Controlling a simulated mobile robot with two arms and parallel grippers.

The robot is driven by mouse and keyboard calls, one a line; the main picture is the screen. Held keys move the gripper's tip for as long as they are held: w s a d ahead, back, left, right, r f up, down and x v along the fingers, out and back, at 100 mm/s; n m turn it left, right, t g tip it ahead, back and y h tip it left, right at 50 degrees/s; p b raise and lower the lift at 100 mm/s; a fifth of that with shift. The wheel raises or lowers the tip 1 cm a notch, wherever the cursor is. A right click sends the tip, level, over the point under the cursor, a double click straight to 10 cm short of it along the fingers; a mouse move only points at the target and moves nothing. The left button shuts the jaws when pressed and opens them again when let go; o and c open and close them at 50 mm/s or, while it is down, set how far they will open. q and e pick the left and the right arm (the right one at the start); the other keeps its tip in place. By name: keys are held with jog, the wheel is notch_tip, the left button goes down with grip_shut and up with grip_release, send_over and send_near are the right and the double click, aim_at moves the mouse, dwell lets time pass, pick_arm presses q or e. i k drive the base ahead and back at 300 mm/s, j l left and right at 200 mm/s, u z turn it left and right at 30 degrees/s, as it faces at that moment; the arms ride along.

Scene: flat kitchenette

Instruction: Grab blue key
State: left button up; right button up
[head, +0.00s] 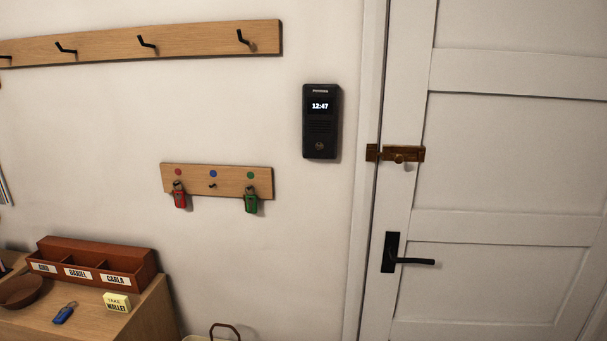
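The blue key (65,313) lies flat on the wooden cabinet top at the lower left, in front of the letter box. It has a blue fob with a small metal part at its upper right end. The small key rack (226,182) on the wall has red, blue and green dots. The hook under the blue dot is empty. A red key (179,196) and a green key (251,200) hang on the other two hooks. Neither of my grippers shows in the head view.
On the cabinet (150,304) stand a brown letter box (100,262) with name labels, a round brown bowl (20,291) left of the blue key, and a yellow note (117,302) right of it. A basket handle (225,328) rises beside the cabinet. A closed white door (505,165) is at right.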

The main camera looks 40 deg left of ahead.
aim_at(63, 314)
jog(key=u, duration=2.8)
